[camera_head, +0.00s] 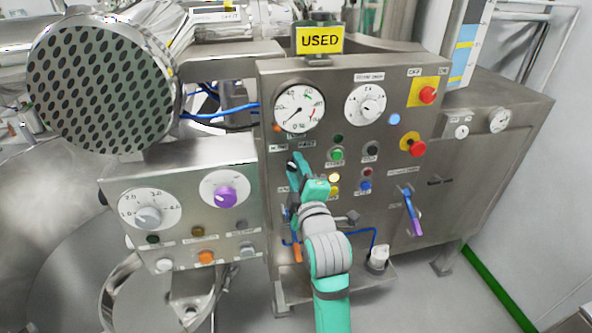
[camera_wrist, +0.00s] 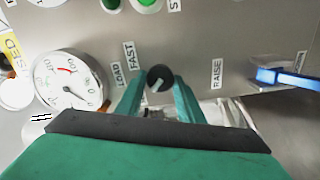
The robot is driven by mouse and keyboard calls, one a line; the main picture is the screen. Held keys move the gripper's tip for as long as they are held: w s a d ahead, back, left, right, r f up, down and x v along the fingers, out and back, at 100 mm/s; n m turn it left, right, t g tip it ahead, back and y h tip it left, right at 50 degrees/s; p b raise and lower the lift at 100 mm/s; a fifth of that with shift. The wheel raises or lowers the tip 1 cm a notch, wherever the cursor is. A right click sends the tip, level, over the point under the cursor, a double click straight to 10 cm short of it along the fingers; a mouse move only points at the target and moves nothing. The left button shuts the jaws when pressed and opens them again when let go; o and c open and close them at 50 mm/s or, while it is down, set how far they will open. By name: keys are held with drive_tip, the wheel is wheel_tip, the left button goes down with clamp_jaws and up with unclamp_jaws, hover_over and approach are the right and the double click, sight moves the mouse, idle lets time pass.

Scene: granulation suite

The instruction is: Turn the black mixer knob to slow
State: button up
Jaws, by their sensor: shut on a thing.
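The black mixer knob (camera_wrist: 160,76) is a small round knob on the steel panel, with a pale pointer mark on its face. In the wrist view it sits between the two teal fingertips of my gripper (camera_wrist: 160,88), which is shut on it. A FAST label (camera_wrist: 130,55) is close to its left, with a LOAD label (camera_wrist: 117,74) beyond. No slow label can be made out. In the head view my gripper (camera_head: 297,165) is against the panel below the round gauge, and it largely hides the knob.
A white gauge (camera_head: 299,108) is above my gripper, and a green button (camera_head: 336,154) is close to its right. Red stop buttons (camera_head: 417,148) and a blue-purple lever (camera_head: 412,212) are farther right. A purple knob (camera_head: 225,197) is on the left box. A yellow USED sign (camera_head: 320,40) stands on top.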

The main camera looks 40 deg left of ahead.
drive_tip(key=o, duration=1.1)
drive_tip(key=shift+c, duration=0.2)
drive_tip(key=v, duration=1)
drive_tip(key=shift+s+d, duration=0.2)
drive_tip(key=shift+s, duration=0.2)
